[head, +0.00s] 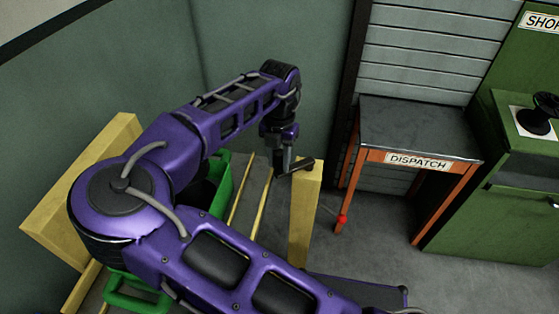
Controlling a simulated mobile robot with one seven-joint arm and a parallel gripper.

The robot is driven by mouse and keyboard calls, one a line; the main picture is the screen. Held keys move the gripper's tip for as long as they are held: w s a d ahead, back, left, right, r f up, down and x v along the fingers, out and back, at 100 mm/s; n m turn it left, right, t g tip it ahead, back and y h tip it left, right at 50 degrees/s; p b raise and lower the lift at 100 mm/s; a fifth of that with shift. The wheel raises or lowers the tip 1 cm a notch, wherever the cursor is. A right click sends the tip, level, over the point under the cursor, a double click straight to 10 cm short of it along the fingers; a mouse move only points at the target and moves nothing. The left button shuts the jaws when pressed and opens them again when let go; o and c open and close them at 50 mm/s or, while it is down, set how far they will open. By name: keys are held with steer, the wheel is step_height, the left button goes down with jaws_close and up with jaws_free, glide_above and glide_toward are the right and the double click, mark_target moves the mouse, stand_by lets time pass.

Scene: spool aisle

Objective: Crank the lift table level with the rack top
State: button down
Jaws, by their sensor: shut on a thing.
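My gripper (281,169) is at the end of my purple arm, pointing down beside the top of a yellow post. It is shut on a dark bar (300,167), which lies at a slant by the post's top. The fingertips are small and partly hidden. The yellow rack (305,215) has posts and rails, partly covered by my arm. A thin rod with a red knob (342,218) sticks out low to the right of the post; I cannot tell what it belongs to. I cannot clearly pick out the lift table or its height.
A green crate (221,186) stands left of the gripper, among the yellow rails. An orange-legged table (415,130) with a DISPATCH sign stands at right, beside a green cabinet (500,222). Grey floor (385,250) shows between the rack and the table. Walls close the left and back.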

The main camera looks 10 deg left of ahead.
stand_by(0.4)
steer(key=c, duration=0.6)
jaws_free()
step_height(320, 180, up, 17)
steer(key=shift+r, duration=0.2)
